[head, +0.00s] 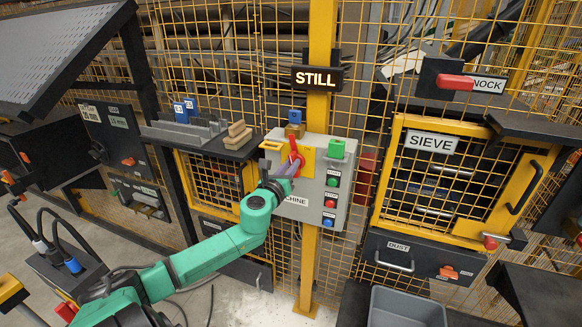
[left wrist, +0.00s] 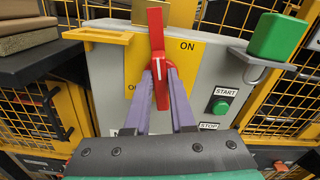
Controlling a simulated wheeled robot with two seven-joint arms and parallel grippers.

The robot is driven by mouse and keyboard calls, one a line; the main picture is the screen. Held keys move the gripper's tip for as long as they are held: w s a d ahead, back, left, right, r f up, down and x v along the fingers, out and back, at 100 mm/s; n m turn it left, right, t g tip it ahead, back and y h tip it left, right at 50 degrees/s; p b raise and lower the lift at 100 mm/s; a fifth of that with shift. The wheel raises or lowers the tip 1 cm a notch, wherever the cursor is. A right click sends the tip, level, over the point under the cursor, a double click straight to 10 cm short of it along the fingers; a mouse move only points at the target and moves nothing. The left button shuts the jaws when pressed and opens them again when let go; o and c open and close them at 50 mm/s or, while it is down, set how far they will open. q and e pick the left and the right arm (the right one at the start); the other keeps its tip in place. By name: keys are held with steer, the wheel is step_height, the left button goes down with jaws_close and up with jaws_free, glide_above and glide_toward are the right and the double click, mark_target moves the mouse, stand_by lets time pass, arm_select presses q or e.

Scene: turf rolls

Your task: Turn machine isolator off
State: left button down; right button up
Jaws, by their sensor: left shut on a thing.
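The isolator is a red rotary handle (head: 296,148) on a yellow plate (head: 308,160) on the front of the grey machine box (head: 312,205). In the left wrist view the red handle (left wrist: 156,35) stands nearly upright. ON shows on the plate to its upper right, and a partly hidden label starting with O is at its lower left. My left gripper (head: 287,169) reaches in from the lower left. Its two purple fingers (left wrist: 160,75) are shut on the lower part of the handle, one on each side. My right gripper is not in view.
Start, stop and reset-type buttons (head: 331,195) run down the box's right side. A green block (head: 337,148) and a blue padlock-like piece (head: 295,116) sit at its top. A lit STILL sign (head: 318,78) hangs above. A SIEVE door (head: 432,144) stands right; a shelf (head: 230,146) with wooden blocks, left.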

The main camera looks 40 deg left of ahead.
arm_select(q)
steer(key=n, duration=0.3)
steer(key=shift+a+f+n, duration=0.15)
steer(key=shift+n, duration=0.25)
steer(key=shift+s+a+f+n, duration=0.1)
steer(key=shift+f+n, duration=0.05)
steer(key=shift+n, duration=1.8)
steer(key=shift+a+f+n, duration=0.1)
steer(key=shift+f+n, duration=0.05)
steer(key=shift+n, duration=1.75)
steer(key=shift+s+a+f+n, duration=0.1)
steer(key=shift+f+n, duration=0.05)
steer(key=shift+n, duration=1.8)
steer(key=c, duration=0.8)
jaws_free()
steer(key=shift+o, duration=0.2)
